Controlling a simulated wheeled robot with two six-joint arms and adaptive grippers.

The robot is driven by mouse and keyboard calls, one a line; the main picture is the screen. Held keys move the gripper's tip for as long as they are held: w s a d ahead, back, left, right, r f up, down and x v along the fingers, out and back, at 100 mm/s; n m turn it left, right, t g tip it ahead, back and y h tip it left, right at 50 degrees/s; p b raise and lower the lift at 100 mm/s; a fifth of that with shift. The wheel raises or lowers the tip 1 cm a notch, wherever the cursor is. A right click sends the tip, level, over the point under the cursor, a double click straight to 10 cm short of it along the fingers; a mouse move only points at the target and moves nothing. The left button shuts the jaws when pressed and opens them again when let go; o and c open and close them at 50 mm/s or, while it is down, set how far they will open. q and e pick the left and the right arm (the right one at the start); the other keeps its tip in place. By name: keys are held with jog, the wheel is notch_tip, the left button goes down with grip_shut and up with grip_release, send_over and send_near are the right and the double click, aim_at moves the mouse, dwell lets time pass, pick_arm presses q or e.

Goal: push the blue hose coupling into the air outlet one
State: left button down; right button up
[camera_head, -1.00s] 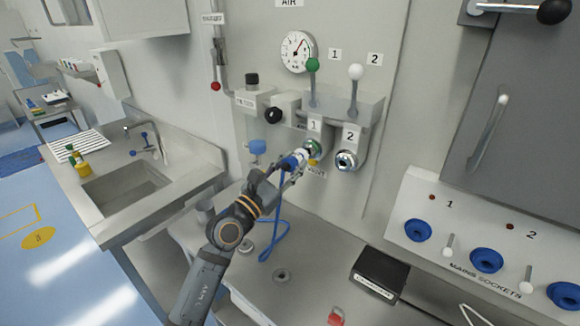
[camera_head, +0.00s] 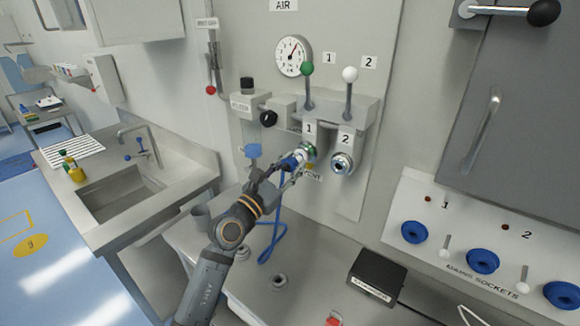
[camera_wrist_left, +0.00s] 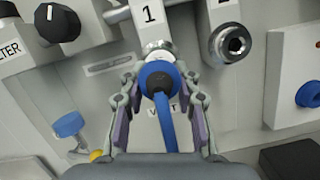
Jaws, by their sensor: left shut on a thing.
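The blue hose coupling (camera_head: 291,161) is held in my left gripper (camera_head: 290,172), at the mouth of air outlet one (camera_head: 308,152) under the "1" label. In the left wrist view the coupling (camera_wrist_left: 160,80) sits between the two fingers of my left gripper (camera_wrist_left: 160,100), with the silver outlet one (camera_wrist_left: 158,48) straight behind it. The coupling looks in line with the outlet and touching or very close; how deep it sits is hidden. Its blue hose (camera_head: 272,240) hangs down in a loop. Air outlet two (camera_head: 342,163) is empty on the right. My right gripper is not visible.
Above the outlets stand a green-knobbed lever (camera_head: 307,70) and a white-knobbed lever (camera_head: 350,75), below a gauge (camera_head: 293,56). A black box (camera_head: 376,276) lies on the bench. A sink (camera_head: 125,185) is at left.

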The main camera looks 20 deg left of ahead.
pick_arm(q)
jog(key=shift+w+d, duration=0.1)
jog(key=shift+w, duration=0.15)
dwell(0.5)
jog(key=c, duration=0.9)
grip_release()
jog(key=shift+w, duration=0.1)
jog(key=v, duration=0.7)
jog(key=shift+s, duration=0.35)
jog(key=shift+w+f, duration=0.1)
